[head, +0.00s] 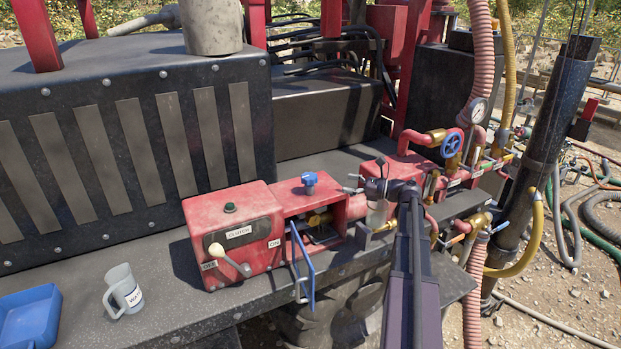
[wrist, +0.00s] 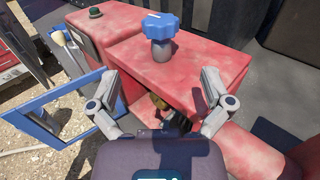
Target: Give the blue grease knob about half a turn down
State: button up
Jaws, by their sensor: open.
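The blue grease knob (head: 310,181) stands upright on a grey stem on top of the red pump housing (head: 292,194). In the wrist view the lobed knob (wrist: 160,26) is above the picture's middle, beyond the fingertips. My gripper (wrist: 158,90) is open, its two grey fingers spread apart with nothing between them at the tips. It is apart from the knob. In the head view my gripper (head: 376,186) is to the right of the knob, partly hidden by my own arm.
A blue open frame (head: 302,262) hangs at the housing's front, near my left finger in the wrist view. A red clutch box (head: 233,234) with a lever adjoins on the left. A blue valve wheel (head: 452,145) and pipes stand right. A cup (head: 122,291) and blue tray (head: 28,318) sit left.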

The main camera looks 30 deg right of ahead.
aim_at(309, 176)
jog(key=x, duration=1.2)
jog(key=shift+w+a, duration=0.2)
jog(key=c, duration=1.1)
